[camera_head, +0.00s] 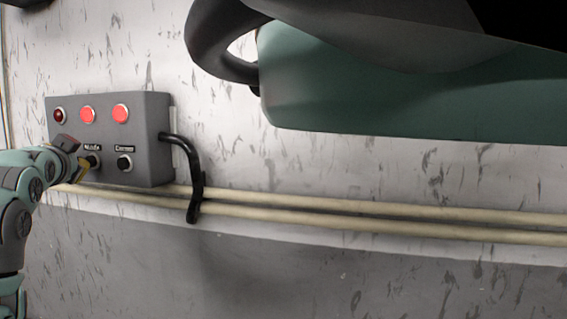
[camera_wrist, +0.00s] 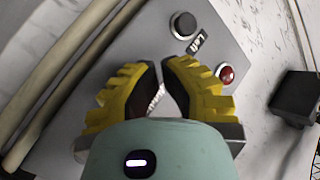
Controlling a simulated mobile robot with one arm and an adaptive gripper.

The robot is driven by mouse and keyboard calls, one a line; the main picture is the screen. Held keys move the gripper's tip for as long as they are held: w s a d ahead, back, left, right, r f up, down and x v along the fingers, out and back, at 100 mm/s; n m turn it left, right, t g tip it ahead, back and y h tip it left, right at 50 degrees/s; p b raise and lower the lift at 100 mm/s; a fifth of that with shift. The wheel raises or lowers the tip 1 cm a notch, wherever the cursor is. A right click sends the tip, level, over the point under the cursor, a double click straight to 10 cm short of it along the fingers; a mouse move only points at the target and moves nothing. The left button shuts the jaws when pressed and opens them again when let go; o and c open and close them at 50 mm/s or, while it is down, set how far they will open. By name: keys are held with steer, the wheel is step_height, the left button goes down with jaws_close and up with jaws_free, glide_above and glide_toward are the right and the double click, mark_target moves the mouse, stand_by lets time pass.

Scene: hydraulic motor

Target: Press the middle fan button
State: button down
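A grey control box (camera_head: 146,145) is mounted on the wall at left in the head view. It has a row of red lamps above a row of black buttons. The middle button (camera_head: 94,161), under a label that seems to read "Middle", is partly covered by my gripper (camera_head: 76,155). In the wrist view my gripper (camera_wrist: 160,75) has yellow fingers, with a narrow gap between them and nothing held. Another black button (camera_wrist: 183,25) with a label shows beyond the fingertips. The middle button is not visible there. Contact with the panel cannot be told.
The corner button (camera_head: 124,163) is right of the middle one. Red lamps (camera_head: 88,115) sit above; a dark red lamp (camera_wrist: 226,74) shows in the wrist view. A black cable (camera_head: 195,170) leaves the box's right side. Pale pipes (camera_head: 330,211) run along the wall below.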

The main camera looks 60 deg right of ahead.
steer(key=shift+d, duration=0.1)
stand_by(0.4)
steer(key=shift+w+d+b, duration=0.15)
steer(key=shift+d+b, duration=0.25)
steer(key=shift+b, duration=0.1)
steer(key=shift+s+a+r+b, duration=0.1)
steer(key=shift+s+a+b, duration=0.25)
steer(key=shift+b, duration=0.3)
steer(key=shift+w, duration=0.15)
steer(key=s+a+b, duration=0.2)
steer(key=a+b, duration=0.2)
steer(key=a, duration=0.2)
